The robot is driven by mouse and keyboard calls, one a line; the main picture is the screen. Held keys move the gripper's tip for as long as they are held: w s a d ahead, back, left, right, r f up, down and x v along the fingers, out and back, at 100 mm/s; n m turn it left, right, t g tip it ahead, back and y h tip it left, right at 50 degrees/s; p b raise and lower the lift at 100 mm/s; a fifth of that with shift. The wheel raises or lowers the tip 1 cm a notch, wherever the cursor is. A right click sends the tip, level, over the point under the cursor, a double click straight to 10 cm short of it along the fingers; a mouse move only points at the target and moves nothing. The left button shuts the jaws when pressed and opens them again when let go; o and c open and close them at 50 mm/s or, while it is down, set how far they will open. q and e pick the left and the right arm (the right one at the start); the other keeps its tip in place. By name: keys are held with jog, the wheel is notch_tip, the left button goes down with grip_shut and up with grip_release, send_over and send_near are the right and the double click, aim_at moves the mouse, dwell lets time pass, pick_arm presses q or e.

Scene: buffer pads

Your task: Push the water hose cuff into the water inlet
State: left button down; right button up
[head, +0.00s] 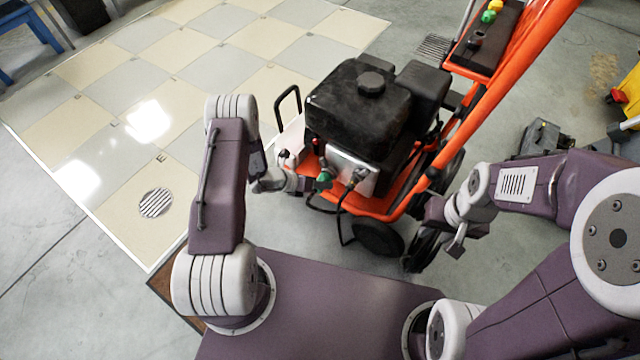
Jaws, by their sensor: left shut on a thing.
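An orange pressure washer with a black engine (360,105) stands on the floor in front of me. My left gripper (308,183) is shut at its lower left side. The silver pump block (352,172) is just right of the green piece. A brass-coloured fitting (359,177) shows on it, but I cannot tell which fitting is the water inlet. My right gripper (428,210) is beside the washer's right wheel; its finger opening is unclear.
Black hoses (343,222) loop below the pump near the front wheel (378,238). The orange handle frame (510,85) rises to the right. A checkered tile floor (120,110) with a round drain (155,203) is clear at left.

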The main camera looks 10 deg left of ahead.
pick_arm(q)
jog(key=shift+w+d, duration=0.1)
jog(key=shift+w, duration=0.2)
dwell(0.5)
jog(key=c, duration=0.8)
grip_release()
jog(key=shift+c, duration=0.2)
jog(key=p+v, duration=0.6)
jog(key=v, duration=0.3)
